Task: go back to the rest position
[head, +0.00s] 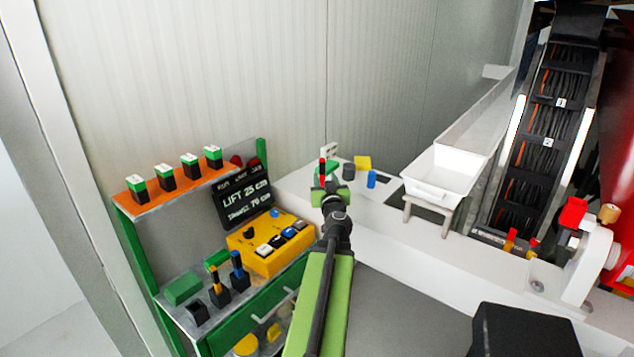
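My green and black arm reaches from the bottom middle of the head view up and away. My gripper (325,180) is at its far end, small in the picture, above the white ledge. A thin red and dark piece shows at its tip; I cannot tell whether it is a finger or something behind. The gap between the fingers cannot be made out. Green, yellow and blue small items lie close around the gripper in the picture, and I cannot tell whether it touches any.
A green shelf unit with an orange top (175,187) and a yellow button box (268,243) stands left of my arm. A white tray (440,172) on a small stand is to the right. A blue cylinder (371,179) and a yellow block (362,162) lie on the ledge.

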